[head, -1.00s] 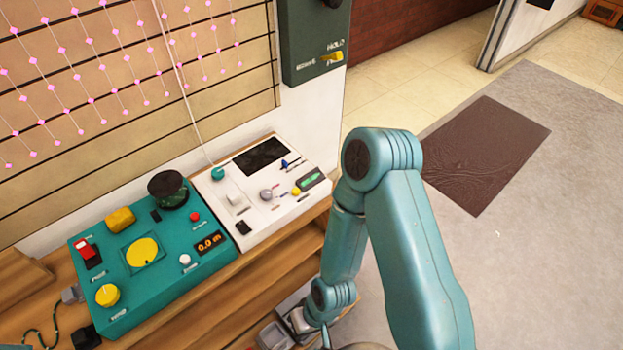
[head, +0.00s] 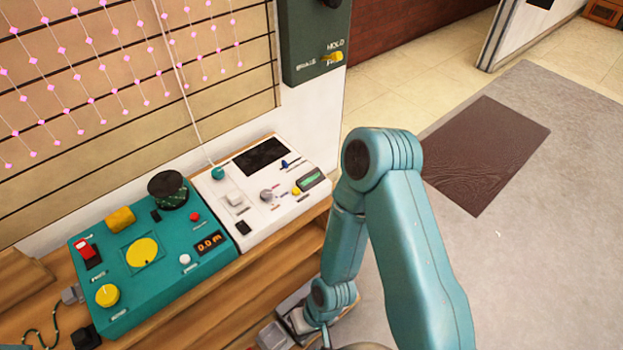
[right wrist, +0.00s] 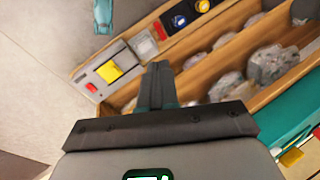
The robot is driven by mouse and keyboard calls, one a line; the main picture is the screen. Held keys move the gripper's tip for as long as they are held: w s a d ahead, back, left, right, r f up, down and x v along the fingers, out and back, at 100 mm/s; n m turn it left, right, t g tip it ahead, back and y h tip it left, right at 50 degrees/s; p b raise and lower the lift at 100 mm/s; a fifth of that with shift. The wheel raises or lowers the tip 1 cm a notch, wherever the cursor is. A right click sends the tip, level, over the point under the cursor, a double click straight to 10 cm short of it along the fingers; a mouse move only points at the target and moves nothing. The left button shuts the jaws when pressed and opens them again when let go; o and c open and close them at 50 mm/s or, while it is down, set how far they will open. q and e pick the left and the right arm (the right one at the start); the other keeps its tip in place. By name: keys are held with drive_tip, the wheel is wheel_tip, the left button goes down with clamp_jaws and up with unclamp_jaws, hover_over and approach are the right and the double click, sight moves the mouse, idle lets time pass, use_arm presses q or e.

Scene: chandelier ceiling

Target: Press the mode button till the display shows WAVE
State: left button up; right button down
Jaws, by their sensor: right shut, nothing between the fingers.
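A white panel (head: 262,222) on the wooden bench carries a small green-lit display (head: 311,178), too small to read. I cannot tell which control is the mode button. My right gripper (right wrist: 158,72) is shut and empty, apart from any button. My left gripper is not in view.
A dark green wall box (head: 315,40) with a yellow lever hangs behind. Floor on the right is open, with a brown mat (head: 487,155).

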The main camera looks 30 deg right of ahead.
idle(0.3)
drive_tip(key=w+d+r+m+t+b, duration=0.1)
drive_tip(key=w+d+r+m+b, duration=0.15)
drive_tip(key=w+m, duration=0.7)
drive_tip(key=w+d+r+m+t+b, duration=0.15)
drive_tip(key=w+d+m, duration=0.25)
drive_tip(key=w+m, duration=0.55)
drive_tip(key=w+d+r+m+t+h+b, duration=0.1)
drive_tip(key=w+d+r+t+b, duration=0.3)
drive_tip(key=w+d+r, duration=0.8)
drive_tip(key=w+r+m+t, duration=0.1)
drive_tip(key=w, duration=0.2)
drive_tip(key=shift+d+r+t, duration=0.25)
drive_tip(key=shift+d+t, duration=0.05)
drive_tip(key=shift+t, duration=0.05)
drive_tip(key=shift+f, duration=0.1)
